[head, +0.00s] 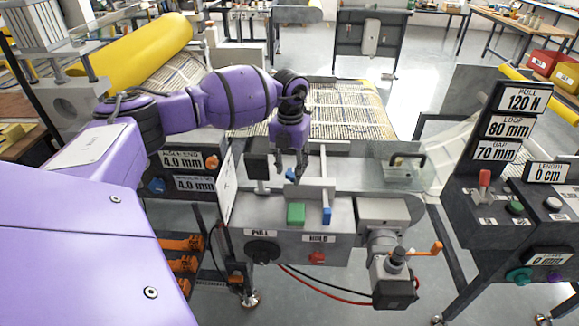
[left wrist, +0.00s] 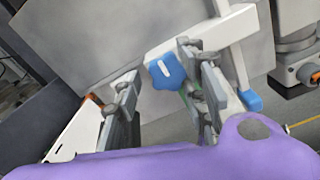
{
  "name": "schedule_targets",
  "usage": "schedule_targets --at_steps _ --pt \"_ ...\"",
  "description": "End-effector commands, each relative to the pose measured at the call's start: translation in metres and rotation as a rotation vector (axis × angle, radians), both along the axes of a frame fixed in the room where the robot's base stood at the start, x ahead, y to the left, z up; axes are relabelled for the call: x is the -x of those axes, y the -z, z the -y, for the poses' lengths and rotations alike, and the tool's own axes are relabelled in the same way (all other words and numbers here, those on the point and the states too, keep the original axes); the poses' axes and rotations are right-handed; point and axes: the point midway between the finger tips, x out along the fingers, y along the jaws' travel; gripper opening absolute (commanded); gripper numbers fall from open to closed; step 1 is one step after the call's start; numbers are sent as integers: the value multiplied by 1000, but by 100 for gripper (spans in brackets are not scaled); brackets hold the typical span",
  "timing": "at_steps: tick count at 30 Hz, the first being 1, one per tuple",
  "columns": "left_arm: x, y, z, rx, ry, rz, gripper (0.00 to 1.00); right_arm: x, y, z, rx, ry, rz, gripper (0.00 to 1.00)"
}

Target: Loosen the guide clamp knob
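The blue knob (left wrist: 165,71) with a white mark sits on a pale bar in the left wrist view; I take it for the guide clamp knob. In the head view only a small blue part of the knob (head: 290,175) shows below my left gripper (head: 292,167). The gripper points down over the machine's grey top. In the left wrist view its fingers (left wrist: 155,75) are apart, one on each side of the knob. I see no clear contact with the knob. My right gripper is in neither view.
A green block (head: 296,213) and a blue-ended bar (head: 326,214) are close by on the machine top. A white panel (head: 227,188) stands to the left. A clear guard (head: 400,167) and an orange-handled crank (head: 425,250) are to the right.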

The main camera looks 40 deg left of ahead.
Motion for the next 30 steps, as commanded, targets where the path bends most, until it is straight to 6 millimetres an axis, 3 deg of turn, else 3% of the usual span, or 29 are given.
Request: schedule_targets --at_steps 5,18,24,30 --pt "-1 -18 0 -1 0 4 39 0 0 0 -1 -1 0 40" --pt "-1 -104 -1 -1 -1 4 39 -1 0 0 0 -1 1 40" --pt "0 -119 0 0 -1 2 39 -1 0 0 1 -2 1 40" --pt "0 -120 -1 0 -1 1 39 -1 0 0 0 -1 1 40"
